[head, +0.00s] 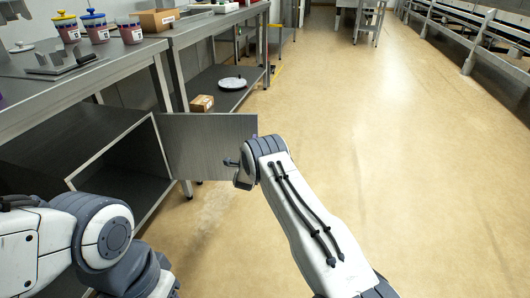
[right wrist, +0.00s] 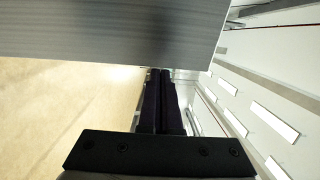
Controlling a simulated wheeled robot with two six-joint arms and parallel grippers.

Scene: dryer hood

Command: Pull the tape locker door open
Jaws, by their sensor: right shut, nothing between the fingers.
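The locker door (head: 208,140) is a flat grey metal panel. It stands swung open, out from the dark locker (head: 125,180) under the left bench. My right gripper (head: 230,162) is at the door's lower right part, near its free edge, largely hidden behind my wrist. In the right wrist view the door (right wrist: 100,40) fills the top, and my gripper's dark fingers (right wrist: 160,74) are shut together with nothing between them, their tips close to the door's edge. I cannot tell whether they touch it. My left arm shows at the lower left, but its gripper is out of sight.
The steel bench (head: 100,72) above the locker holds several lidded tubs. A cardboard box (head: 157,20) stands on the bench beyond. A small brown box (head: 201,103) and a white round dish (head: 232,83) sit on a low shelf. The floor (head: 370,130) to the right is clear.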

